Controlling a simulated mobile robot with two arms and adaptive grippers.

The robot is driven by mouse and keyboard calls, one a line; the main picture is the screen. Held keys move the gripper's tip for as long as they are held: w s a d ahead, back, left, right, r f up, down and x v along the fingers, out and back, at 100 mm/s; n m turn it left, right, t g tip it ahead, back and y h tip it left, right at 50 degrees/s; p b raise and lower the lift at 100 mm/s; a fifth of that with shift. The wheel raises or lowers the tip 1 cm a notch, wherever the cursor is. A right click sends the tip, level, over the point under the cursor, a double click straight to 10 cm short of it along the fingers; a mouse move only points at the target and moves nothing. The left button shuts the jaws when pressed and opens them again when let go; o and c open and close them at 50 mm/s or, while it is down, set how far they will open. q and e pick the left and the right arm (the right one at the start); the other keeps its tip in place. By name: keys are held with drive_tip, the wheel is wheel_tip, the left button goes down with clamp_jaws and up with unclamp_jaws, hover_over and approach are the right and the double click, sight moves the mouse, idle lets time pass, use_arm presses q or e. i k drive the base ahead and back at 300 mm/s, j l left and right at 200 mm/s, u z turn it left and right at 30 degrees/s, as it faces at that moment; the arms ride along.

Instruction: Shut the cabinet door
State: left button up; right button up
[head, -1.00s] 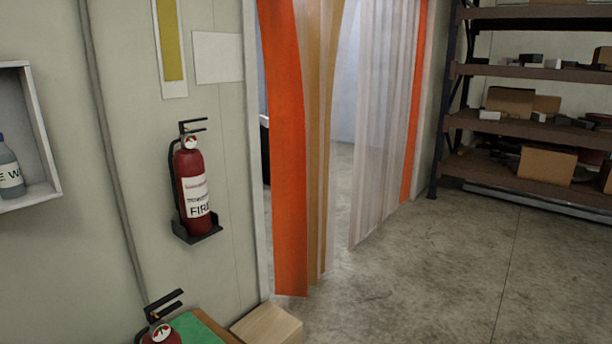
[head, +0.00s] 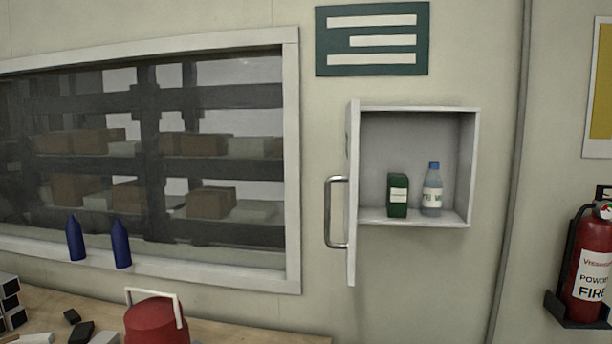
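A small white wall cabinet (head: 467,165) hangs on the pale wall, right of the middle in the head view. Its white door (head: 353,200) is hinged on the left side and stands wide open, seen almost edge-on. A grey metal bar handle (head: 329,212) sticks out to the left from the door's outer face. Inside the cabinet a dark green box (head: 398,195) and a clear bottle with a blue cap (head: 432,190) stand upright on the bottom. Neither of my grippers shows in the head view.
A window (head: 290,160) with shelving behind it is left of the cabinet. Two blue bottles (head: 121,244) stand near its sill. A wooden worktop (head: 240,333) below holds a red container (head: 155,322). A fire extinguisher (head: 592,262) hangs at the right. Wall below the cabinet is clear.

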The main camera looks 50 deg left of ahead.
sight(339, 179)
drive_tip(key=k+j+u, duration=0.1)
drive_tip(key=j+u, duration=0.2)
drive_tip(key=k+j+u, duration=0.1)
drive_tip(key=j+u, duration=0.45)
drive_tip(key=j, duration=0.15)
drive_tip(key=k+z, duration=0.15)
drive_tip(key=z, duration=0.15)
drive_tip(key=k+z, duration=0.15)
drive_tip(key=z, duration=0.2)
